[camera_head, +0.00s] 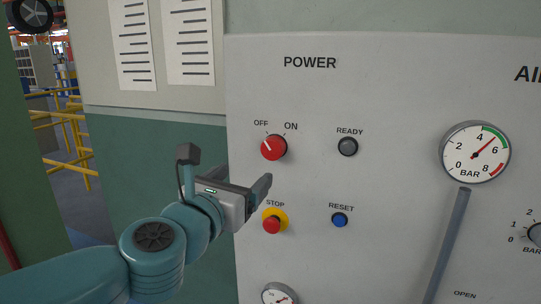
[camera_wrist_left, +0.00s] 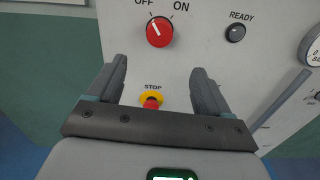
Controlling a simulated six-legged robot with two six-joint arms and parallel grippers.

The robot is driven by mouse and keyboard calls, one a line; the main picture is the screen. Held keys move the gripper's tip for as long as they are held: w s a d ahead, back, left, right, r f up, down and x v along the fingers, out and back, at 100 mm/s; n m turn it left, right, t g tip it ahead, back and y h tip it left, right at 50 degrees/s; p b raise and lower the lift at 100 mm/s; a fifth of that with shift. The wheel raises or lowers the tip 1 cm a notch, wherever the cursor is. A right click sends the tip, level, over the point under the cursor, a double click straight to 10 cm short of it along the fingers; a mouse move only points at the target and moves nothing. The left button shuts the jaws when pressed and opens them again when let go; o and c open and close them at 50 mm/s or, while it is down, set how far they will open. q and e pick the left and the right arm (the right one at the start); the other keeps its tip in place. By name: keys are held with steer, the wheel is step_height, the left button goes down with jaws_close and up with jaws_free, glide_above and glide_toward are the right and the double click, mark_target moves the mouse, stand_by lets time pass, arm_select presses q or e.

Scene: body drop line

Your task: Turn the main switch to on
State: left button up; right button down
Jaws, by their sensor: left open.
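The main switch (camera_head: 274,147) is a round red knob on the grey panel, under the POWER label. Its white mark points up and left, toward OFF. The switch also shows in the left wrist view (camera_wrist_left: 160,32), beyond the fingertips. My left gripper (camera_head: 262,184) is in front of the panel, below the switch and above the stop button. Its two fingers show apart in the left wrist view (camera_wrist_left: 159,70), with nothing between them. My right gripper is in neither view.
A red stop button (camera_head: 271,225) on a yellow ring sits below the switch. A dark READY lamp (camera_head: 347,147) and a blue RESET button (camera_head: 340,220) are to the right. A pressure gauge (camera_head: 475,152) and a grey lever (camera_head: 447,245) are farther right.

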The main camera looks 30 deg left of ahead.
mark_target(270, 153)
arm_select(q)
steer(key=x, duration=1.4)
steer(key=shift+w+a+f, duration=0.1)
steer(key=shift+f, duration=0.05)
steer(key=c, duration=1.1)
